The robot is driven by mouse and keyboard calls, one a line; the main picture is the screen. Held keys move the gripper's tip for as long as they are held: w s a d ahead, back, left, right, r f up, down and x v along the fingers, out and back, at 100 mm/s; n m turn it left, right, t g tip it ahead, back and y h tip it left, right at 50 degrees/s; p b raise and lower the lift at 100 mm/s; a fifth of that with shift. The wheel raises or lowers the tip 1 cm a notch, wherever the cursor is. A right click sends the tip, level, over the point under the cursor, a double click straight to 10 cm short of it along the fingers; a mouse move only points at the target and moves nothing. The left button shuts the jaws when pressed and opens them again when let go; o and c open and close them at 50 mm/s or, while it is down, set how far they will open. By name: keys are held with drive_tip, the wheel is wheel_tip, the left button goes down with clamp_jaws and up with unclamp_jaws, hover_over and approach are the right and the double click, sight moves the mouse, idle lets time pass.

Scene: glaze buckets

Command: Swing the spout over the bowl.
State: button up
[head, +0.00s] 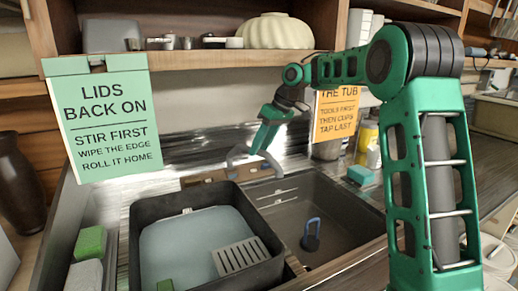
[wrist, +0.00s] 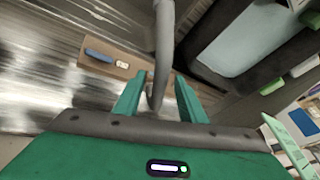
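The grey curved spout (head: 238,151) arches up at the back of the sink, behind the black tub. It also shows in the wrist view (wrist: 164,45), where it comes down from the top edge and passes between my fingers. My gripper (head: 262,142) is at the spout, pointing down. In the wrist view its two green fingers (wrist: 160,100) stand apart on either side of the spout, with gaps visible, so it looks open around the spout. The dark sink bowl (head: 340,215) lies right of the tub. Where the spout joins its base is unclear.
The black tub (head: 135,225) holds pale blue liquid and a slotted grey grate (head: 240,256). A blue-handled item (head: 311,232) stands in the sink bowl. A green sign (head: 105,125) and an orange sign (head: 337,115) hang from the shelf. A green sponge (head: 90,242) lies at left.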

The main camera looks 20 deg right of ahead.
drive_tip(key=v, duration=1)
drive_tip(key=shift+r, duration=0.3)
drive_tip(key=shift+d, duration=0.15)
